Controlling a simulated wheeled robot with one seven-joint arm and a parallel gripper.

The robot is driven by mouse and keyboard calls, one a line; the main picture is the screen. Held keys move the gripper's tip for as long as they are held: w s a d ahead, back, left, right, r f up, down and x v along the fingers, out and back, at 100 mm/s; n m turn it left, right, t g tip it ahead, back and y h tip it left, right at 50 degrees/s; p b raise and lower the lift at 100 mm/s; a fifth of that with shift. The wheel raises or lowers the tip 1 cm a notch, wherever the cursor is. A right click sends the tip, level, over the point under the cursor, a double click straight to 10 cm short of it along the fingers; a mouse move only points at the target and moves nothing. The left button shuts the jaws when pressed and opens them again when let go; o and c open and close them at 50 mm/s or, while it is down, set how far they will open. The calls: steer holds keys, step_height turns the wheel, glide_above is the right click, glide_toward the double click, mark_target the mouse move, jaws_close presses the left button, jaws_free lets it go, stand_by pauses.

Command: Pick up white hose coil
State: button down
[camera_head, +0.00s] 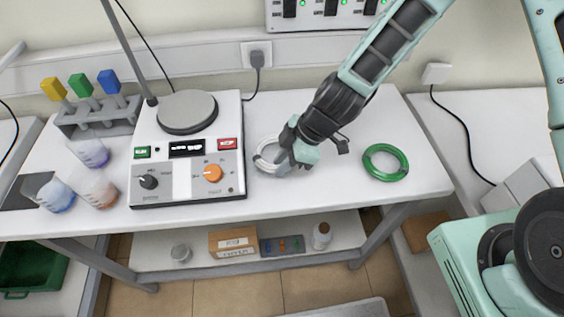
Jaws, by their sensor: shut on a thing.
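The white hose coil (263,161) is on the white table, just right of the hot-plate device. My gripper (286,162) reaches down from the upper right and is shut on the right side of the coil. The gripper hides that side of the coil and the fingertips are hard to make out. Only the coil's left part shows clearly. I cannot tell whether the coil is touching the table or slightly raised.
A green hose coil (385,162) lies right of my gripper. The stirrer device (187,160) with knobs stands close on the left. Beakers (98,188) and a rack (97,118) with coloured-top items are further left. The table's front strip is clear.

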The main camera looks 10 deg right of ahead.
step_height(320, 180, up, 9)
steer(key=shift+f+b, duration=0.1)
steer(key=shift+b, duration=0.4)
stand_by(1.0)
